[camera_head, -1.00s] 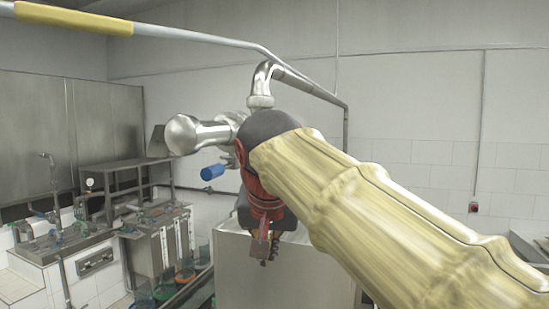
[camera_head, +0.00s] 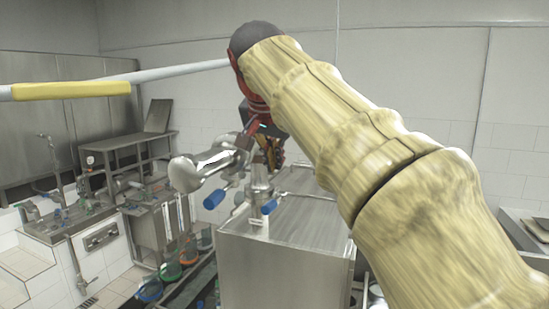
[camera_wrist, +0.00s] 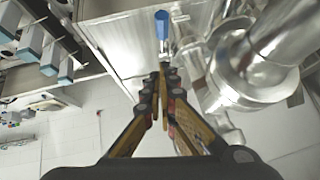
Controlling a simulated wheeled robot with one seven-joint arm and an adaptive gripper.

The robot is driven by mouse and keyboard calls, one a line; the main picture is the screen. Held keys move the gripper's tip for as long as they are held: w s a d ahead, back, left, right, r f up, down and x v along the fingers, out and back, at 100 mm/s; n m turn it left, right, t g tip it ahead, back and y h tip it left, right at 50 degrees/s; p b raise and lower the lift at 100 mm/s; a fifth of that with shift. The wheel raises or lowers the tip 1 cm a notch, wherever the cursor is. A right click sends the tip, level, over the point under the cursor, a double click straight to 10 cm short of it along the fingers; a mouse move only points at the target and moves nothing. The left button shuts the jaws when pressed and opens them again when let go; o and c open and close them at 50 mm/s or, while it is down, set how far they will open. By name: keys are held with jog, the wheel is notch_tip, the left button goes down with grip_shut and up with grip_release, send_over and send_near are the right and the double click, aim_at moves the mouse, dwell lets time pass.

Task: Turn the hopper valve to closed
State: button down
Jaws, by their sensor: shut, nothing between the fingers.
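Two blue valve handles show in the head view. One (camera_head: 213,199) is below the polished metal pipe (camera_head: 185,173), and the other (camera_head: 269,206) is by the top of the steel cabinet. I cannot tell which belongs to the hopper valve. My gripper (camera_head: 268,158) is in front of the wall above the cabinet, partly hidden by my arm. In the wrist view my gripper (camera_wrist: 163,70) is shut and empty, its fingertips pointing toward a blue handle (camera_wrist: 162,24). A small gap shows between them in the picture; whether they touch is unclear.
The steel cabinet (camera_head: 285,235) fills the lower middle. A yellow-sleeved bar (camera_head: 70,90) crosses the upper left. A sink counter (camera_head: 60,225) and several coloured containers are at lower left. In the wrist view, bulky metal pipework (camera_wrist: 250,60) is close on the right.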

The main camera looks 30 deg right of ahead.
jog(key=p, duration=0.1)
send_over(275, 202)
jog(key=s, duration=0.2)
notch_tip(275, 202, down, 5)
jog(key=f, duration=0.2)
jog(key=a+f, duration=0.1)
jog(key=f, duration=0.1)
jog(key=shift+w+p, duration=0.1)
jog(key=shift+p, duration=0.2)
jog(key=shift+a, duration=0.15)
